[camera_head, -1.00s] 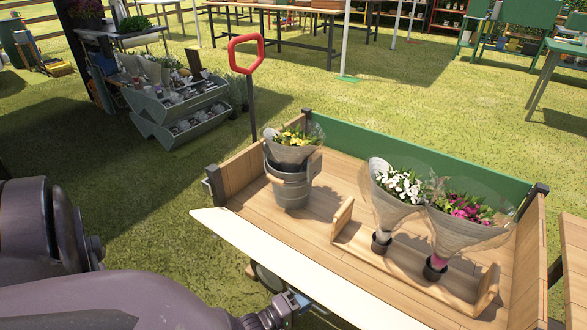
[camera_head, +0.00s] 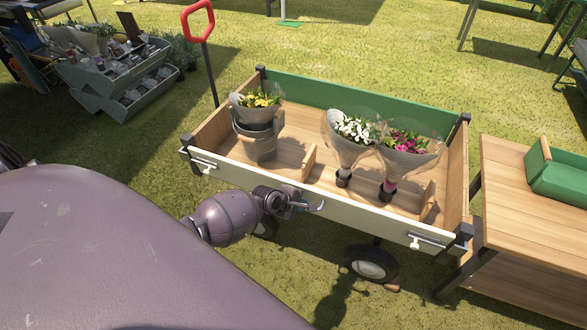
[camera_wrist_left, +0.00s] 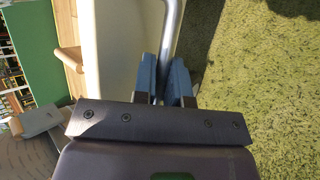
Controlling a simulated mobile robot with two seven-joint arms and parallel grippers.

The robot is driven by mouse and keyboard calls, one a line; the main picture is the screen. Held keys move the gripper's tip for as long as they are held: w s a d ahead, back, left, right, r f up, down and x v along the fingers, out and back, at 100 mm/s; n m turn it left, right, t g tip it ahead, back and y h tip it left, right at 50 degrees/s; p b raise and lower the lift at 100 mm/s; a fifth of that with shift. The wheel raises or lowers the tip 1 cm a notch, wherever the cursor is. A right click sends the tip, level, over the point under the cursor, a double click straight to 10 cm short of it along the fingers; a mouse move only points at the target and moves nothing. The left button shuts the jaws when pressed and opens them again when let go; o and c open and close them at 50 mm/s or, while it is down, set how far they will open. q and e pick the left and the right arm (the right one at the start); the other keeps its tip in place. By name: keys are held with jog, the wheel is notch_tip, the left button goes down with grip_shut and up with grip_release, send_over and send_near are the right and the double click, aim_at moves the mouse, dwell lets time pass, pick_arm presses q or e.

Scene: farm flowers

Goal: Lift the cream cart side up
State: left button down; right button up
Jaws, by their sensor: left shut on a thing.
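The cream cart side (camera_head: 350,209) stands up along the cart's near edge, roughly upright, with a small latch near each end. My left gripper (camera_head: 303,206) is at the middle of its outer face. In the left wrist view my left gripper (camera_wrist_left: 167,76) is shut on a grey metal bar (camera_wrist_left: 171,35), the handle of the cream side, with the cream panel (camera_wrist_left: 113,45) just left of it. Part of the handle is hidden between the fingers. My right gripper is not in view.
In the wooden cart bed stand a grey bucket (camera_head: 256,143) of yellow flowers and two wrapped bouquets, white (camera_head: 350,140) and pink (camera_head: 402,150). A wooden table (camera_head: 530,210) with a green box stands close at right. A red handle (camera_head: 198,20) rises behind left.

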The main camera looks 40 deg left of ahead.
pick_arm(q)
jog(key=shift+w+a+r, duration=0.15)
jog(key=shift+w+r, duration=0.3)
jog(key=shift+w, duration=0.4)
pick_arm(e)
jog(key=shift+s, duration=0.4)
pick_arm(q)
jog(key=shift+w, duration=0.1)
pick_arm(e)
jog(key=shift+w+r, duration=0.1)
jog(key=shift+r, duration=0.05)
pick_arm(q)
jog(key=c, duration=1.5)
grip_release()
jog(key=shift+o, duration=0.2)
jog(key=shift+s+a+r+p, duration=0.2)
jog(key=shift+r+p, duration=0.15)
jog(key=shift+p, duration=0.15)
jog(key=p+v, duration=0.4)
jog(key=v, duration=0.6)
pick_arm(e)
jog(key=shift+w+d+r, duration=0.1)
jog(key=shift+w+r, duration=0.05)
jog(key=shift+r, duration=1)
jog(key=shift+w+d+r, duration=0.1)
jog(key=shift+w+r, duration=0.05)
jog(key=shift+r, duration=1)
